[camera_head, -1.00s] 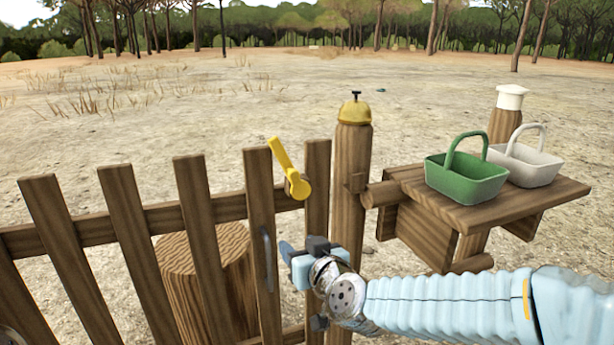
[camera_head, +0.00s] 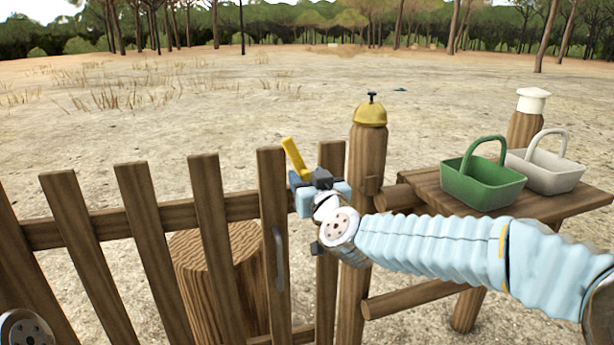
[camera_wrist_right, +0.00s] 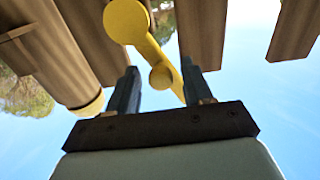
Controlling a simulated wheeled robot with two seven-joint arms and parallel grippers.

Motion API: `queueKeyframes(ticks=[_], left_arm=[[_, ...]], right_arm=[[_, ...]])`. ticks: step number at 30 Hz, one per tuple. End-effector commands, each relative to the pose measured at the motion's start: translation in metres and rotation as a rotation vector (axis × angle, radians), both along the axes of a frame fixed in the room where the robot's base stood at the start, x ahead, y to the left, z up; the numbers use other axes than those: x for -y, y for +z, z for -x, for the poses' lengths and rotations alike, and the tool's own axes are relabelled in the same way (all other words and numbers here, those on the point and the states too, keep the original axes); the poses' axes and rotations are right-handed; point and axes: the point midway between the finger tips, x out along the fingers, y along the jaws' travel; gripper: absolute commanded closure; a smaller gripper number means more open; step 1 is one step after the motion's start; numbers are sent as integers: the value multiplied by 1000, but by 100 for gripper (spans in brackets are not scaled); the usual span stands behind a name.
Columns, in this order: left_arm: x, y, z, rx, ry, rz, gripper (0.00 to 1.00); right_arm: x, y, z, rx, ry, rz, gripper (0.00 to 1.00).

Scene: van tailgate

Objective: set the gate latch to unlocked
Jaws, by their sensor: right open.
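The yellow gate latch (camera_head: 294,157) is on the wooden gate (camera_head: 208,215). Its lever points up and slightly left, and its lower part is hidden behind my right gripper (camera_head: 312,184). In the right wrist view the latch (camera_wrist_right: 126,20) shows its round pivot end and a lever with a small knob. The right gripper (camera_wrist_right: 157,88) is open, its two fingers on either side of the knob end of the lever. I cannot tell whether either finger touches it. My left gripper is out of view.
A post with a yellow bell (camera_head: 370,112) stands just right of the latch. A side shelf (camera_head: 425,182) holds a green basket (camera_head: 483,183) and a white basket (camera_head: 550,172). A tree stump (camera_head: 215,265) stands behind the gate, which has a grey handle (camera_head: 279,258).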

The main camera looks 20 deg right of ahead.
Motion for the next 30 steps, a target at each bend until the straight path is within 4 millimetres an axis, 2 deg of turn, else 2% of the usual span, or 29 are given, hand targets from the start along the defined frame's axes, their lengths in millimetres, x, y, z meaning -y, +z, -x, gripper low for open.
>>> queueKeyframes(ticks=[4, 12, 21, 22, 30], left_arm=[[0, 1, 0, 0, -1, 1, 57], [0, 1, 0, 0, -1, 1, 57], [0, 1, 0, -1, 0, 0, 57], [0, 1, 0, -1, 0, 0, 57], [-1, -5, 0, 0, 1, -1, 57]], right_arm=[[0, 0, -9, 0, 0, 0, 50], [0, 0, -10, 0, 0, 0, 51], [-2, 0, -9, 0, 3, 0, 97], [-2, 0, -9, -1, 3, 0, 100], [-2, -1, -9, -3, 9, -53, 100]])
